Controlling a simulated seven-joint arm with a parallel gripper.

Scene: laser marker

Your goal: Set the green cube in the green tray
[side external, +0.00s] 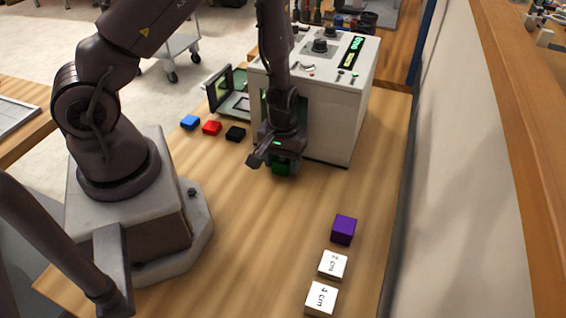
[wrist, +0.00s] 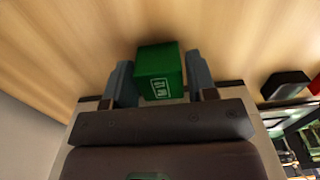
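The green cube (side external: 280,166) is at my gripper's end, in front of the white machine in the side external view. In the wrist view the green cube (wrist: 160,70) sits between the two fingers of my gripper (wrist: 160,78), with a pale printed mark on one face. The fingers lie against its two sides with no clear gap, so my gripper appears shut on it. The cube is at or just above the table; I cannot tell which. I cannot make out a green tray in either view.
A white machine (side external: 342,112) with an open door (side external: 219,88) stands at the back. Blue (side external: 190,122), red (side external: 212,128) and black (side external: 236,133) cubes lie left of my gripper. A purple cube (side external: 343,229) and two white labelled blocks (side external: 332,265) lie front right. The middle table is clear.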

